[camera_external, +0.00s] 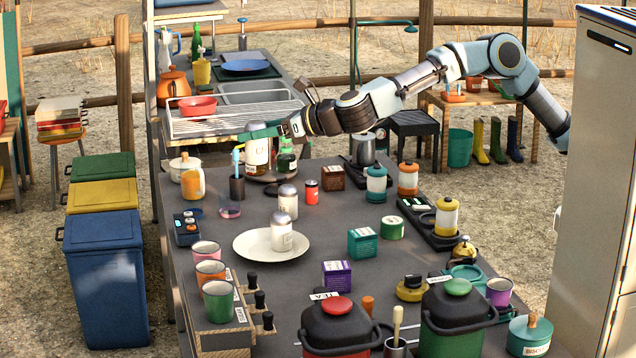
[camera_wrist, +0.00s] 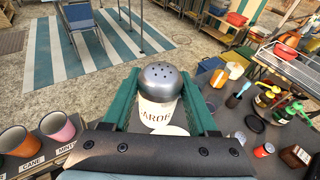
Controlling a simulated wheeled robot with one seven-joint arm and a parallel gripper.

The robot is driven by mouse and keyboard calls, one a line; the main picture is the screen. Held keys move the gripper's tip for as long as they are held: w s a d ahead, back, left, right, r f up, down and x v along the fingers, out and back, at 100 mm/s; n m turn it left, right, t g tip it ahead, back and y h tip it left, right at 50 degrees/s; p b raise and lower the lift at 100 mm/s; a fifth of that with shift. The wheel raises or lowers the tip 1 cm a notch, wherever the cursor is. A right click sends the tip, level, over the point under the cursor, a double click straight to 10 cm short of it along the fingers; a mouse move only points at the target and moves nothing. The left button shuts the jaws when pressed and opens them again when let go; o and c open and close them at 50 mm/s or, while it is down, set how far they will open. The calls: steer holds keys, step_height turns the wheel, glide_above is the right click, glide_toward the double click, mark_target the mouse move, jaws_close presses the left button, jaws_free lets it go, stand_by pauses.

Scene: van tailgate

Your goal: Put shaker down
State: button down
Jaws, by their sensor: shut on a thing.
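My gripper (camera_external: 258,133) reaches in from the right, above the far part of the grey counter (camera_external: 335,215). In the wrist view its green fingers (camera_wrist: 165,102) are shut on a shaker (camera_wrist: 160,82) with a domed, holed silver cap and a white label reading roughly "CAROB". The shaker looks upright between the fingers. In the external view it is hard to tell from the bottles behind the gripper. Two similar shakers show in that view: one (camera_external: 282,236) stands on a white plate (camera_external: 255,246), the other (camera_external: 288,203) at or just behind the plate's far edge.
A cup rack (camera_external: 225,340) lines the near left edge. Counter between the plate and the teal box (camera_external: 362,243) is clear.

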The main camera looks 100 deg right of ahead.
step_height(320, 180, down, 21)
steer(key=shift+d+r+p, duration=0.1)
steer(key=shift+d+p, duration=0.05)
steer(key=shift+p, duration=0.95)
steer(key=shift+f, duration=0.25)
steer(key=shift+f+b, duration=0.5)
steer(key=shift+b, duration=0.4)
steer(key=shift+c, duration=0.9)
jaws_free()
steer(key=shift+r, duration=0.15)
steer(key=shift+r+p, duration=0.5)
steer(key=shift+p, duration=0.5)
steer(key=b+v, duration=0.3)
steer(key=v, duration=0.9)
